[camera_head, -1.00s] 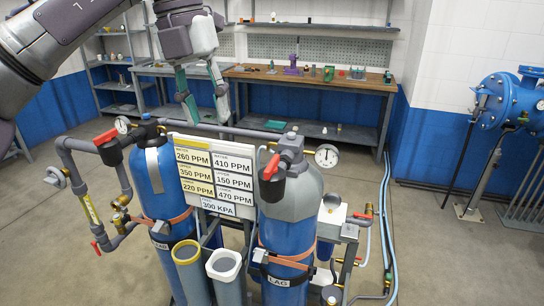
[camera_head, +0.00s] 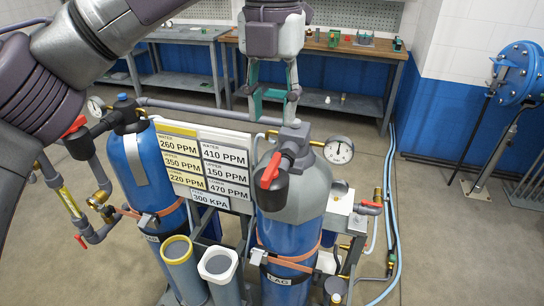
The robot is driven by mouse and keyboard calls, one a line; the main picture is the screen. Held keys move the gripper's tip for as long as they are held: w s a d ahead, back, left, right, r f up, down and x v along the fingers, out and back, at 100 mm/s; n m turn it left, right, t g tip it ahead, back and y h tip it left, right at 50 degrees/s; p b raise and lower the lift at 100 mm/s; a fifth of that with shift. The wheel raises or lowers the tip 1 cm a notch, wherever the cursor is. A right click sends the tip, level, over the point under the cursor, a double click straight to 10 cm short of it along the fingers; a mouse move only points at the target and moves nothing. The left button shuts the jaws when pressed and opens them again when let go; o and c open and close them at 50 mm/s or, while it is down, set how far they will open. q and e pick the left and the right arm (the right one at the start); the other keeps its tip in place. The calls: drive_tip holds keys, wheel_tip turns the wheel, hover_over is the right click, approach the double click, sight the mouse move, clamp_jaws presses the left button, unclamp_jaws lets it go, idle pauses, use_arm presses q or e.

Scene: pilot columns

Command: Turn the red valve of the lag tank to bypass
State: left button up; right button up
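The lag tank (camera_head: 290,238) is the right-hand blue tank with a grey top and a LAG label (camera_head: 278,279). Its red valve (camera_head: 270,170) is a lever on the dark valve head at the front left of the tank top. My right gripper does not show.
A second blue tank (camera_head: 146,175) with another red lever (camera_head: 75,127) stands left. A sign board (camera_head: 207,166) hangs between the tanks. A pressure gauge (camera_head: 338,150) sits right of the lag head. A workbench (camera_head: 370,50) stands behind.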

sight(271, 165)
use_arm(q)
wheel_tip(271, 165, down, 4)
drive_tip(key=shift+a+r, duration=0.1)
wheel_tip(271, 165, down, 5)
drive_tip(key=shift+w+f+p, duration=0.15)
drive_tip(key=shift+f+p, duration=0.05)
drive_tip(key=shift+p, duration=0.5)
drive_tip(key=shift+f, duration=0.45)
clamp_jaws()
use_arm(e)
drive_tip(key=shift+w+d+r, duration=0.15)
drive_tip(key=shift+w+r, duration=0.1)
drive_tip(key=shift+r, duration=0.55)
